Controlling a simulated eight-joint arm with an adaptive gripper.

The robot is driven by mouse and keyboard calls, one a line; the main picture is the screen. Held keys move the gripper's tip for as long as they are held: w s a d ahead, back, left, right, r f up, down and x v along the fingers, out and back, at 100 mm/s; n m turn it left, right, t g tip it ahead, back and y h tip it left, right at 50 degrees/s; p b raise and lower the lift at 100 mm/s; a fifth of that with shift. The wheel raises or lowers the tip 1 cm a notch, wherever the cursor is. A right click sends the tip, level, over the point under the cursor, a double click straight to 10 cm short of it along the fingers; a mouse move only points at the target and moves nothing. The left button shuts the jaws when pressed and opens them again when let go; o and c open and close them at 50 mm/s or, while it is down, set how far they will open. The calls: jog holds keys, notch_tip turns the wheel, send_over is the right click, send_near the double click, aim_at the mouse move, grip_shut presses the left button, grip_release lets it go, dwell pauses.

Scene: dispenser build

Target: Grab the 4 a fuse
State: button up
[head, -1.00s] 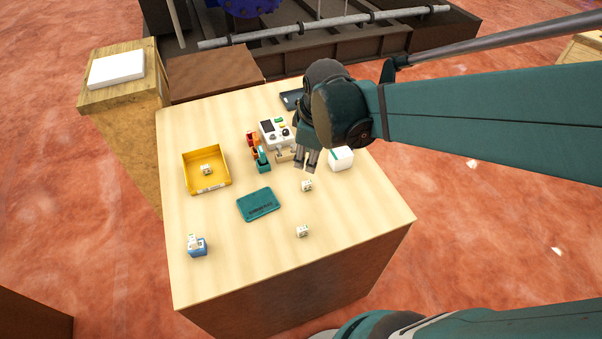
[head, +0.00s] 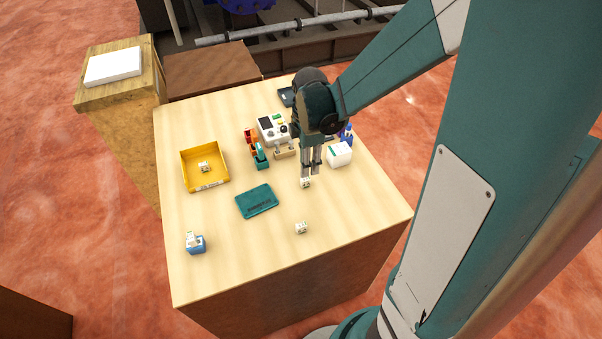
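Several small white blocks that look like fuses are on the table; their ratings are too small to read, so I cannot tell which is the 4 A one. One white fuse block (head: 305,183) lies right by my gripper's fingertips. Another white fuse block (head: 301,228) lies nearer the front edge. A third one (head: 204,167) sits inside the yellow tray (head: 222,181). A further one (head: 192,238) sits on a blue holder (head: 196,248) at front left. My gripper (head: 311,174) points down with a gap between its fingers and holds nothing visible. I cannot tell whether it touches the block.
A teal mat (head: 257,201) lies mid-table. Behind it are a teal clamp-like tool (head: 261,158), a grey-white control box (head: 272,130) and red-orange items (head: 251,140). A white box (head: 340,154) and blue bottle (head: 347,134) stand right of my gripper. The table's front right is clear.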

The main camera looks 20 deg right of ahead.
aim_at(307, 178)
jog(key=shift+w+d+f+n, duration=0.15)
jog(key=shift+f+n, duration=0.25)
jog(key=shift+f, duration=0.4)
jog(key=shift+f, duration=1.3)
jog(key=shift+f, duration=0.15)
jog(key=shift+f, duration=2.45)
jog(key=c, duration=0.9)
